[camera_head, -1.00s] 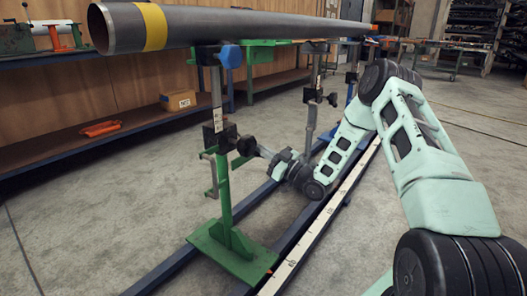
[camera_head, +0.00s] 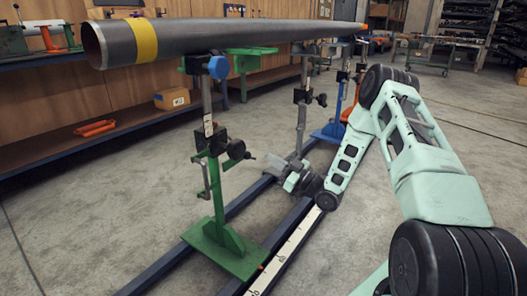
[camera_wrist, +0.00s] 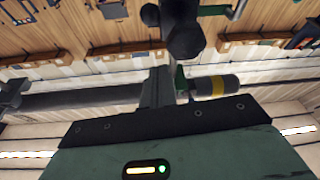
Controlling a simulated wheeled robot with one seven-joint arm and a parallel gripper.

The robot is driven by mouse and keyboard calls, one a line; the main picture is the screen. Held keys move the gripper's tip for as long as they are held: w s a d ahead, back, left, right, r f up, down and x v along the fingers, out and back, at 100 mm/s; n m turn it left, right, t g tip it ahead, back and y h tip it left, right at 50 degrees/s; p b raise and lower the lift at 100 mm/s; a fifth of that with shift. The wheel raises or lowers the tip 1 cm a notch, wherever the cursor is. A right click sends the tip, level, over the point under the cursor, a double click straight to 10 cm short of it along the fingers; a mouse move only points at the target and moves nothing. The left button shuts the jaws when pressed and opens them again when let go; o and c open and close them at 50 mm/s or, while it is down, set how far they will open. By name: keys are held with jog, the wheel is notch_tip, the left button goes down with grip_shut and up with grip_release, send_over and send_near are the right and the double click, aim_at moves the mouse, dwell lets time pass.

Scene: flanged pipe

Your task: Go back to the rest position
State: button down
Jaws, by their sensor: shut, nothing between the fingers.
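The long grey pipe (camera_head: 240,35) with a yellow band near its open end lies level on its supports. Its banded end also shows in the wrist view (camera_wrist: 232,84). The near green stand (camera_head: 218,190) is upright under the pipe, with a blue knob (camera_head: 218,67) at the top and a black knob (camera_head: 236,149) lower down. My gripper (camera_head: 273,161) is shut and empty, low to the right of this stand and apart from its black knob. In the wrist view my gripper's fingers (camera_wrist: 157,88) point up the picture; the tips are hard to make out.
Dark blue floor rails (camera_head: 165,268) and a white measuring strip (camera_head: 290,245) run below my arm. A second stand (camera_head: 301,110) is close behind my gripper. A shelf bench (camera_head: 60,150) with a cardboard box (camera_head: 172,99) lines the left wall. Floor at right is open.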

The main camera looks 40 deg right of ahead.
jog(key=shift+s+d+f, duration=0.15)
jog(key=shift+s+f, duration=0.05)
jog(key=shift+s, duration=0.2)
